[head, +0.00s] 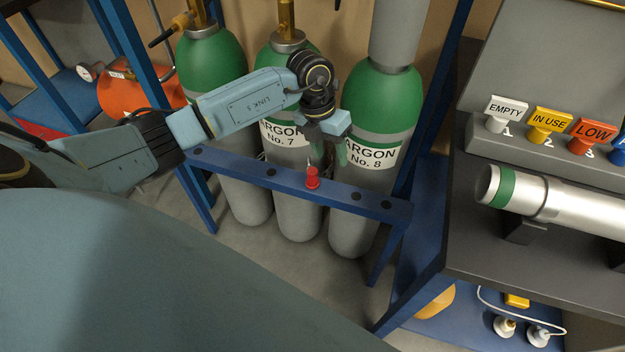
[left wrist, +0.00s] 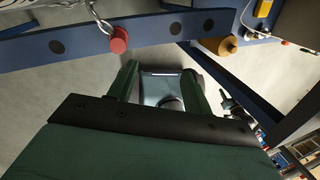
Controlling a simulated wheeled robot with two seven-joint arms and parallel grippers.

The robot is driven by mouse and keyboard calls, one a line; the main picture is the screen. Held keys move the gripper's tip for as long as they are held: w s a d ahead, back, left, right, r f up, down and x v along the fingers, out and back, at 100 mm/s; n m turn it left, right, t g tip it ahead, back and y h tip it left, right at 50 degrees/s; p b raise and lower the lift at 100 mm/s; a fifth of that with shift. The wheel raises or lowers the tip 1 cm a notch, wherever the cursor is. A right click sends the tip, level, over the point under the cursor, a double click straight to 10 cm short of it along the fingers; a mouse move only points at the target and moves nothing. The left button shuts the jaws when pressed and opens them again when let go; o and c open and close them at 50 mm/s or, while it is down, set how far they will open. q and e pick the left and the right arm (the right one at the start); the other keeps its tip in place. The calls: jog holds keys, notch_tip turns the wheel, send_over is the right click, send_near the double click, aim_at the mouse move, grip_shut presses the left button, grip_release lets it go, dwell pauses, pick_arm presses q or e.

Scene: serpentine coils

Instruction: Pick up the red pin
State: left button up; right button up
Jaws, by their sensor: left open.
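The red pin (head: 312,178) stands in the blue rail in front of the argon cylinders. In the left wrist view the red pin (left wrist: 119,40) shows at the upper left on the rail, with a chain link at its far end. My left gripper (head: 344,152) is above the rail, just right of the pin in the head view, in front of the No. 8 cylinder. In the left wrist view my left gripper (left wrist: 159,68) has its green fingers apart with nothing held between them. The pin is outside the fingers. My right gripper is in neither view.
The blue rail (head: 257,168) has several dark holes. Green-topped argon cylinders (head: 376,108) stand behind it. At right, a dark bench (head: 468,244) bears a silver cylinder (head: 563,203) and labelled tags (head: 551,120). An orange tank (head: 125,95) is at the left.

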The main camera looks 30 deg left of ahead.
aim_at(312, 170)
pick_arm(q)
jog(key=a+y, duration=0.3)
jog(key=a, duration=0.2)
notch_tip(312, 170, down, 6)
jog(key=shift+w+a+r+b, duration=0.1)
jog(key=shift+w+a+b, duration=0.05)
jog(key=shift+b, duration=1)
jog(key=shift+d+f+b, duration=0.2)
jog(key=shift+f+b, duration=0.35)
jog(key=shift+f, duration=0.75)
jog(key=shift+d+f+b, duration=0.15)
jog(key=shift+f+b, duration=0.35)
jog(key=shift+f, duration=1.2)
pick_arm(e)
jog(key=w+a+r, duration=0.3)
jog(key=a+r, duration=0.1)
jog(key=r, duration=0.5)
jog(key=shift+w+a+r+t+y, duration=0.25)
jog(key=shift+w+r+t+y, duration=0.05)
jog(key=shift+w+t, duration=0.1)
pick_arm(q)
grip_shut()
